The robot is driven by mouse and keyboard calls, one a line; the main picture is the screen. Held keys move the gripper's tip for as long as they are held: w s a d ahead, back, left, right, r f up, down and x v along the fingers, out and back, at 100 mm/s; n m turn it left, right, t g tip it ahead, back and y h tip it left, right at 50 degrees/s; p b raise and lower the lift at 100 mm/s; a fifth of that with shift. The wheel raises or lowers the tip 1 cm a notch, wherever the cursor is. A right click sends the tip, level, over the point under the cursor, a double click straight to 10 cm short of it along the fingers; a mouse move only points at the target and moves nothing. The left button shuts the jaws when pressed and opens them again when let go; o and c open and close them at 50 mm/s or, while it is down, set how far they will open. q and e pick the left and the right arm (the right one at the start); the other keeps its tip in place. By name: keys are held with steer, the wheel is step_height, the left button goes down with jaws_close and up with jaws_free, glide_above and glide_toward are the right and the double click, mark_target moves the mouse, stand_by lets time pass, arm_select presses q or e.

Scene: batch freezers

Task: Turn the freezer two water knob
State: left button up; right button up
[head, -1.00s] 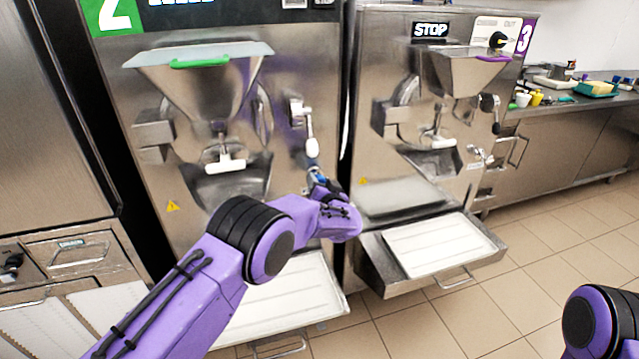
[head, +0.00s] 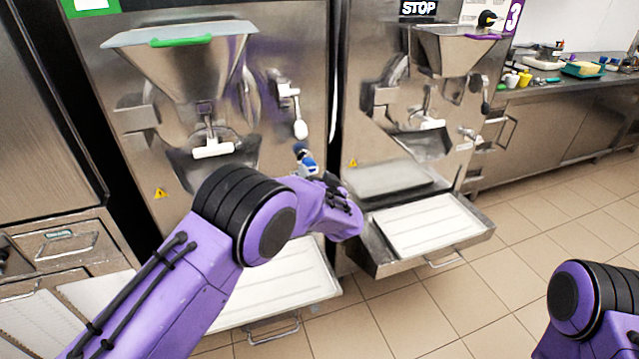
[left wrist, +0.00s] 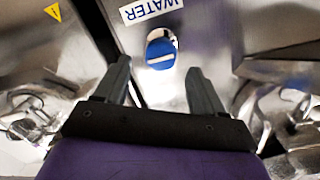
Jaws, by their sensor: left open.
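Freezer two (head: 272,135) is the steel machine with the green "2" label. Its water knob (left wrist: 161,52) is round and blue with a white bar, under a "WATER" label (left wrist: 152,9) that appears upside down in the left wrist view. My left gripper (left wrist: 157,70) is open. The knob shows just beyond and between its fingertips, with no clear contact. In the head view a small blue part (head: 307,164) shows beside my left gripper (head: 318,177), which is partly hidden by my wrist. My right gripper is out of view; only part of my right arm shows.
Freezer three (head: 350,130) stands to the right, with an extended tray shelf (head: 440,227). A white lever (head: 300,129) on freezer two is above my left gripper. Freezer two's lower tray (head: 285,285) sits below my arm. Tiled floor (head: 420,310) is open at the front right.

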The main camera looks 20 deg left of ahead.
arm_select(q)
steer(key=v, duration=0.5)
steer(key=s+a+f+n+g+h, duration=0.1)
steer(key=s+a+f, duration=0.2)
steer(key=s+f, duration=0.3)
steer(key=s+a+f+n+g+h, duration=0.2)
steer(key=s+a+f, duration=0.1)
steer(key=s+f, duration=0.4)
steer(key=s+a+f+n+g+h, duration=0.1)
steer(key=s+a+f+h, duration=0.1)
steer(key=s+f, duration=0.5)
steer(key=shift+a+f, duration=0.9)
steer(key=shift+f, duration=0.35)
steer(key=s+a+f+g, duration=0.1)
steer(key=s+f+g, duration=0.1)
steer(key=s, duration=0.6)
steer(key=s+a+f+n+g, duration=0.1)
steer(key=s+f+g, duration=0.2)
steer(key=s, duration=0.6)
steer(key=s+a+f+g+h, duration=0.1)
steer(key=s+a+f+g, duration=0.1)
steer(key=s, duration=0.7)
steer(key=shift+s+f+n, duration=0.2)
steer(key=shift+f+n, duration=0.2)
